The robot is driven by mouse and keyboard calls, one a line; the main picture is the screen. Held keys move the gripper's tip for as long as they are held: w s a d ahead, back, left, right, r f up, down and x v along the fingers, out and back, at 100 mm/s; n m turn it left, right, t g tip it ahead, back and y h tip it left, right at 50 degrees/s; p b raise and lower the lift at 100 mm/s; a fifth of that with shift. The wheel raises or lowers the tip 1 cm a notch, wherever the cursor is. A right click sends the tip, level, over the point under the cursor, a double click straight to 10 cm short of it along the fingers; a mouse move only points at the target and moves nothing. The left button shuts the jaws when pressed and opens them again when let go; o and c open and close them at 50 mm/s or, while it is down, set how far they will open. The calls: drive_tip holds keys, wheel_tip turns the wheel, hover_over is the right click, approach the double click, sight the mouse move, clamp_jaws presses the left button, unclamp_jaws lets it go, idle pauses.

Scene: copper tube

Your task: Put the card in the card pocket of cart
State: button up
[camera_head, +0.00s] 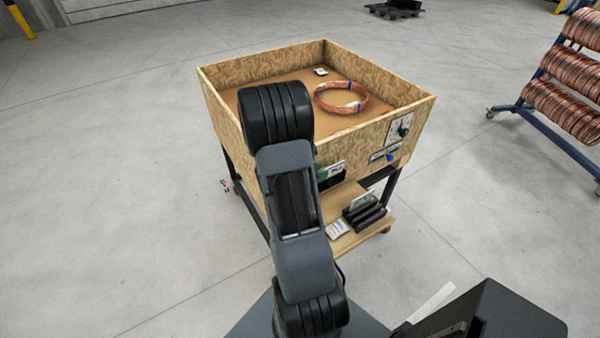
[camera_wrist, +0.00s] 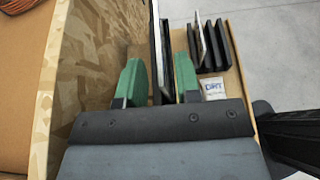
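The cart (camera_head: 232,128) is a chipboard box on a dark frame. In the wrist view my gripper (camera_wrist: 158,82) has green fingertips that stand apart, beside the cart's front wall (camera_wrist: 85,60). A thin upright piece with a light edge and a black part (camera_wrist: 167,75) lies between them; I cannot tell whether this is card or pocket. In the head view my arm hides most of the gripper, with a white card-like piece (camera_head: 336,168) beside a green fingertip. A small holder with a blue mark (camera_head: 391,154) is on the cart's front wall.
A copper coil (camera_head: 341,98) and a white tag (camera_head: 320,71) lie in the cart. The lower shelf holds a black slotted rack (camera_head: 367,217) and a white printed packet (camera_wrist: 213,88). A rack of copper coils (camera_head: 560,100) stands at right. The floor around is open.

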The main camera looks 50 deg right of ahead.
drive_tip(key=a+r+m+t+y, duration=0.3)
drive_tip(key=a+r+m+y, duration=0.1)
drive_tip(key=a, duration=0.7)
drive_tip(key=a+r+m+t+y, duration=0.3)
drive_tip(key=a+r+m+y, duration=0.1)
drive_tip(key=a, duration=0.7)
drive_tip(key=w+a+r+m+t+y, duration=0.1)
drive_tip(key=a+r+m+y, duration=0.4)
drive_tip(key=a, duration=0.6)
drive_tip(key=shift+a+r+m+t+b, duration=0.4)
drive_tip(key=shift+r+m+t, duration=0.3)
drive_tip(key=shift+r+t, duration=0.2)
